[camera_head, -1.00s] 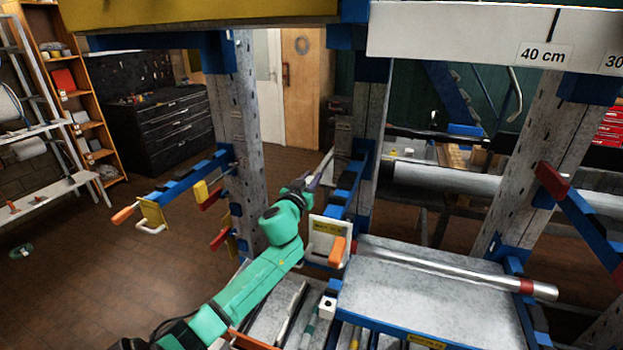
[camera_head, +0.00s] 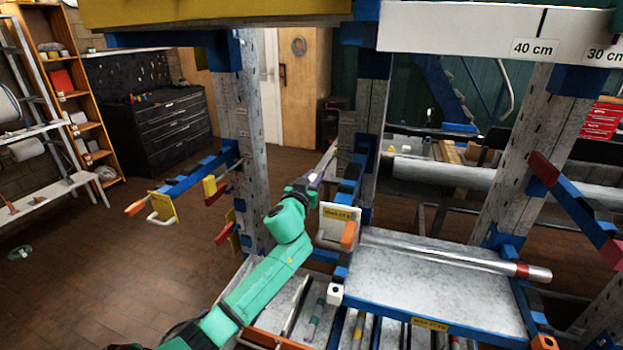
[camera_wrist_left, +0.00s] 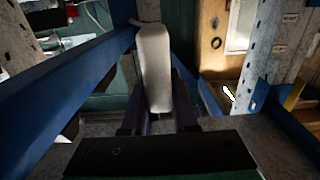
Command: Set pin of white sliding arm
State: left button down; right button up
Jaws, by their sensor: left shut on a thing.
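My left gripper (camera_head: 328,158) reaches up beside the blue arm (camera_head: 347,190) at the middle post. In the left wrist view its dark fingers (camera_wrist_left: 160,118) are shut on a white rounded piece (camera_wrist_left: 155,65), which stands up between them. I cannot tell whether this piece is the pin's handle or part of the white sliding arm. A white plate with a yellow label (camera_head: 340,213) and an orange end sits at the near end of the blue arm. The pin's seat is hidden. My right gripper is not in view.
A grey shelf plate (camera_head: 430,287) with a metal bar (camera_head: 445,254) lies right of my arm. Another blue arm (camera_head: 195,178) with a yellow plate juts out at the left. Grey perforated posts (camera_head: 250,150) stand close by. Open floor (camera_head: 90,260) lies to the left.

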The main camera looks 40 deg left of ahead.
pick_arm(q)
jog(key=c, duration=0.9)
grip_release()
jog(key=shift+w+r, duration=0.1)
jog(key=shift+r, duration=0.05)
jog(key=shift+o, duration=1.1)
jog(key=shift+s+d, duration=0.15)
jog(key=shift+s, duration=0.35)
jog(key=b+v, duration=0.3)
jog(key=v, duration=1.1)
jog(key=shift+b, duration=0.4)
jog(key=shift+w, duration=0.1)
jog(key=shift+c, duration=0.3)
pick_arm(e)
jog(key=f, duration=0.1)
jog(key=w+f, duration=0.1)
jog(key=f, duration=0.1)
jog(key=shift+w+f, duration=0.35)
